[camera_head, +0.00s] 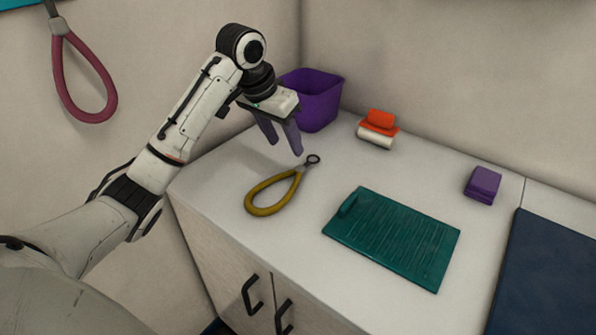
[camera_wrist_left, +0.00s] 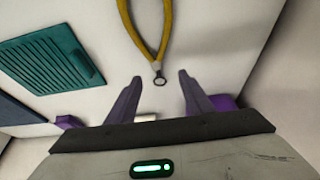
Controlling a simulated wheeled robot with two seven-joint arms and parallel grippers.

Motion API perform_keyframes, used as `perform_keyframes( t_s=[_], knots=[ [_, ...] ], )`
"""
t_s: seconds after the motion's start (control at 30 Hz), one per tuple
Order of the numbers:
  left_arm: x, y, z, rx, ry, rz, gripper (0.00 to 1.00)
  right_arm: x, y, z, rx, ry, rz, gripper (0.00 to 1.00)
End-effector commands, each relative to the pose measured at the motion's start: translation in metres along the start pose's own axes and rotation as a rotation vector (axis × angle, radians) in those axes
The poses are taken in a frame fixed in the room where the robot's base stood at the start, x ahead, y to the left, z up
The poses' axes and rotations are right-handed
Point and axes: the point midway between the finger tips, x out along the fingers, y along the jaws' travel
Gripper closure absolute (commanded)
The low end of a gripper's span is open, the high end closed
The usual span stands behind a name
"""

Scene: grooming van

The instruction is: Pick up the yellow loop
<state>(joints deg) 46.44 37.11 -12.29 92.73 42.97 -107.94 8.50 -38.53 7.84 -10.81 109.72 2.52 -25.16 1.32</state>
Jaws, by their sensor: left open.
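The yellow loop (camera_head: 270,195) lies on the white counter, with a grey clasp and a small dark ring at its far end. My left gripper (camera_head: 281,141) is above the counter, just behind and left of the ring end. It is open and empty, fingers pointing down. In the left wrist view the yellow loop (camera_wrist_left: 149,38) runs in from the top, and its ring sits ahead of the gap between the purple fingertips (camera_wrist_left: 160,78). The gripper does not touch the loop. My right gripper is in neither view.
A teal ridged board (camera_head: 393,236) lies right of the loop. A purple bin (camera_head: 317,99) stands behind the gripper. An orange and white item (camera_head: 378,129) and a purple block (camera_head: 483,184) sit along the wall. A dark blue mat (camera_head: 548,275) is at right. A pink loop (camera_head: 85,78) hangs on the left wall.

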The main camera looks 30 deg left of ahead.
Motion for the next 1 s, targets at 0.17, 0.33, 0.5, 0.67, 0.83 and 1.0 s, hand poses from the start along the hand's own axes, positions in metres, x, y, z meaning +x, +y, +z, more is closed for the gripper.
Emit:
perform_keyframes(
  t_s=[0.17, 0.33, 0.5, 0.67, 0.83, 1.0],
  knots=[
    [0.028, 0.001, 0.002, -0.002, -0.006, 0.000, 0.53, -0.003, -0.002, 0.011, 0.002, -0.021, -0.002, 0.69],
    [0.046, 0.001, 0.001, 0.001, -0.002, 0.001, 0.53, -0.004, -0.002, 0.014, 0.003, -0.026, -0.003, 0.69],
    [0.061, 0.004, 0.000, 0.000, -0.004, 0.001, 0.53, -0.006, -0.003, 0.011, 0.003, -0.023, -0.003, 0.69],
    [0.085, 0.008, -0.001, -0.001, -0.004, 0.001, 0.53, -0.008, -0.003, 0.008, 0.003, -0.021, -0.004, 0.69],
    [0.099, 0.008, -0.001, 0.000, -0.002, 0.000, 0.53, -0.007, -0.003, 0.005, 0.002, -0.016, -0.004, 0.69],
    [0.100, 0.008, -0.001, 0.000, -0.001, 0.000, 0.53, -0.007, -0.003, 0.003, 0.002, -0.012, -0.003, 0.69]
  ],
)
